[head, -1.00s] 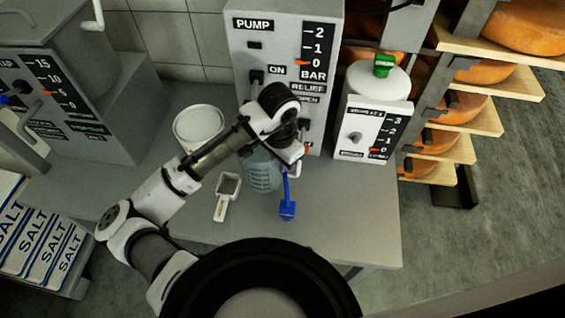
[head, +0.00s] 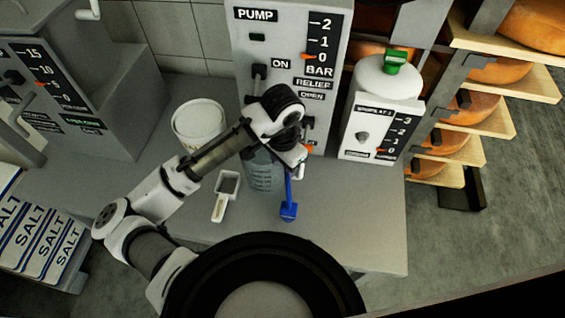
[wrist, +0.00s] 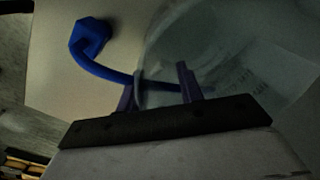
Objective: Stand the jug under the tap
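The jug (head: 262,175), clear grey-blue with measuring marks, stands on the grey bench in front of the pump panel, partly hidden by my arm. In the wrist view, its see-through wall (wrist: 235,45) fills the upper right. My gripper (wrist: 160,88) is at the jug's side, with its two fingers apart and the jug's edge close to the left finger. Whether they grip anything is unclear.
A white tub (head: 199,122) and a small white scoop (head: 226,196) stand left of the jug. The pump panel (head: 280,45) is behind, a white dispenser (head: 378,130) to the right. A grey machine (head: 100,90) and salt bags (head: 40,230) are at left. Cheese shelves (head: 490,120) stand right.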

